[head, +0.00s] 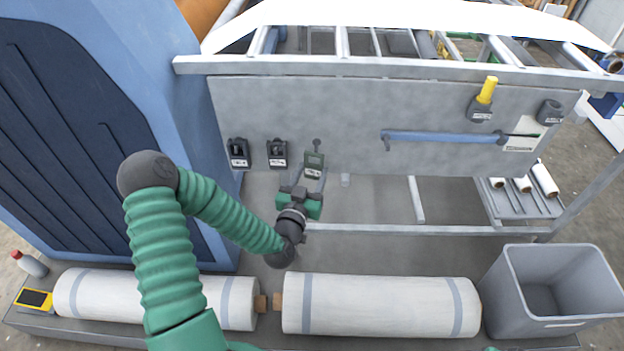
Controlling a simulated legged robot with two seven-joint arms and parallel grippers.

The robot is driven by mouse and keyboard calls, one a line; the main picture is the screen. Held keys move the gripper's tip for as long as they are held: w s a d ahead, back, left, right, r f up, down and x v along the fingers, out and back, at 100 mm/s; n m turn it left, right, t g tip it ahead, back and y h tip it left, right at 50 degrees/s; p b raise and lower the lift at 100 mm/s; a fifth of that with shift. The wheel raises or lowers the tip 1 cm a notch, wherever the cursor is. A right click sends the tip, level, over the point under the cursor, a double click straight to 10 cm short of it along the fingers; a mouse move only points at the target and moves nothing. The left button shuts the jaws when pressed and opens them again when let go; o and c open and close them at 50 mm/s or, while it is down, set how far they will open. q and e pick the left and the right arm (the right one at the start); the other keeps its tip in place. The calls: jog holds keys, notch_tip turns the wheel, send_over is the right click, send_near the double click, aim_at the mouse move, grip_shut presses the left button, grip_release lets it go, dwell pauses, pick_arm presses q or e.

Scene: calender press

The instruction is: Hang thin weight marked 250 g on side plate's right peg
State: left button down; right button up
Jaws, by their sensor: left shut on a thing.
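The grey side plate (340,105) runs across the back, below a metal rail. My left gripper (305,188) is in front of its lower edge, left of centre, and is shut on a greenish-grey weight (314,161) with a pale label and a knob on top. The weight is upright in front of the plate; I cannot tell whether it touches the plate or a peg. Two dark labelled weights, one at the left (238,154) and another beside it (277,154), are on the plate. The label marks are too small to read. My right gripper is not in view.
A blue bar (440,137), a dark holder with a yellow handle (486,92) and a dark block (550,112) are on the plate's right part. White rolls (380,305) and a grey bin (550,290) stand in front. A blue machine housing (185,100) borders the left.

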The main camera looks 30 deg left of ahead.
pick_arm(q)
jog(key=shift+x, duration=1.05)
jog(key=shift+w+a+f+b, duration=0.1)
jog(key=shift+w+a+b, duration=0.15)
jog(key=shift+w, duration=0.15)
jog(key=shift+w+a+b, duration=0.1)
jog(key=shift+w+a, duration=0.2)
jog(key=shift+w, duration=0.15)
jog(key=shift+w+a+f+b, duration=0.3)
jog(key=shift+w+f, duration=0.1)
jog(key=shift+w, duration=0.1)
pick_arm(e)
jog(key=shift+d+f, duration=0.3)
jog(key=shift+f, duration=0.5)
pick_arm(q)
jog(key=c, duration=0.6)
grip_release()
jog(key=shift+s+f, duration=0.1)
